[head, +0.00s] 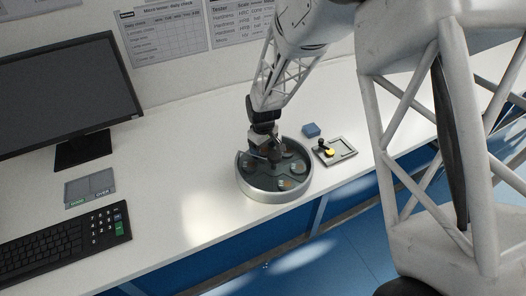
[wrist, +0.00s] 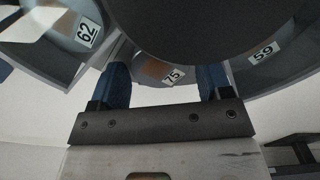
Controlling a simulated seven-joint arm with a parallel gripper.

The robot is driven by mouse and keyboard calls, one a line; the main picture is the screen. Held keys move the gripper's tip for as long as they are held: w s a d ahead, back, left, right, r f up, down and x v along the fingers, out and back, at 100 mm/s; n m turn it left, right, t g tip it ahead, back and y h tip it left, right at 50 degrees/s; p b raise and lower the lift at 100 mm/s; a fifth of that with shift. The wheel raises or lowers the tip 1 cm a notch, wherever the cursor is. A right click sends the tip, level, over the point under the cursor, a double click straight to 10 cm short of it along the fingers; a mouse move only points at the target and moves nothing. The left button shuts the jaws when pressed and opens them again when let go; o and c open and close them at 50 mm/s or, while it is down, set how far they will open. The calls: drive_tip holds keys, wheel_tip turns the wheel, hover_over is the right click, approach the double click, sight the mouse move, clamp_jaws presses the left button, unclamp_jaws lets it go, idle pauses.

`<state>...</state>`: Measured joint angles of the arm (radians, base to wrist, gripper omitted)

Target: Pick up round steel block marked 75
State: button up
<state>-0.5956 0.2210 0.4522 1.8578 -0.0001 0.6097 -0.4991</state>
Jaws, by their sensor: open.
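The steel block marked 75 (wrist: 158,70) shows in the wrist view between the two blue fingers of my gripper (wrist: 163,78). Its label reads 75, and a large dark round part hides some of it. My gripper is open, with one finger on each side of the block; I cannot tell whether they touch it. In the head view my gripper (head: 268,153) is down over a round grey carousel tray (head: 272,194) with several compartments. The 75 block cannot be told apart there.
Compartments labelled 62 (wrist: 86,33) and 59 (wrist: 263,53) lie either side in the wrist view. A small tray with a yellow-topped item (head: 343,152) and a blue block (head: 311,130) stand right of the carousel. A monitor (head: 70,90) and keyboard (head: 65,246) stand left.

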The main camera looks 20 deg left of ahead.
sight(263, 150)
drive_tip(key=shift+f, duration=0.1)
drive_tip(key=shift+s, duration=0.1)
drive_tip(key=c, duration=0.9)
drive_tip(key=shift+r, duration=5.05)
